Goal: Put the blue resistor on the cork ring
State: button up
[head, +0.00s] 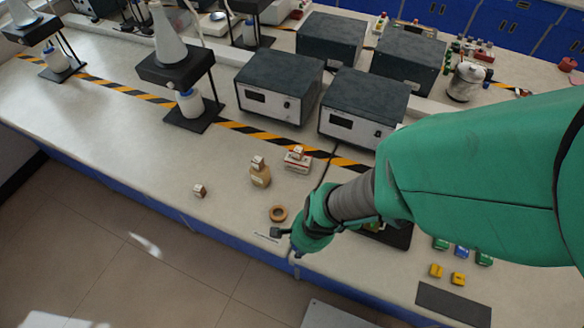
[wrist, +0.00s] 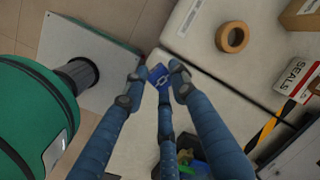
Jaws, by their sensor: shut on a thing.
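The blue resistor (wrist: 157,77) is a small blue block with a pale symbol. In the wrist view my gripper (wrist: 157,72) is shut on it, with the block between the fingertips. The cork ring (wrist: 221,38) is tan and lies flat on the pale bench, up and to the right of the held block and apart from it. In the head view the cork ring (head: 278,219) lies near the bench's front edge, just left of my green arm's end. The held block is hidden there, and only a dark part of my gripper shows.
Yellow blocks (head: 436,270) and several other coloured blocks lie to the right. Grey instruments (head: 360,110) stand farther back. Bench around the ring is clear.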

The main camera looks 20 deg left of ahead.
aim_at(276, 215)
jog(key=shift+w+m, duration=0.1)
jog(key=shift+m, duration=0.2)
dwell(0.4)
jog(key=w+a, duration=0.3)
jog(key=a, duration=0.1)
jog(key=w+a+f+b, duration=0.1)
jog(key=w+a, duration=0.6)
jog(key=a, duration=0.1)
jog(key=shift+w+f, duration=0.25)
jog(key=shift+w, duration=0.1)
grip_shut()
jog(key=shift+f+b, duration=0.95)
jog(key=shift+f, duration=0.8)
jog(key=shift+f+b, duration=0.3)
jog(key=shift+f, duration=0.1)
jog(key=o, duration=1.1)
grip_release()
jog(key=shift+o, duration=0.2)
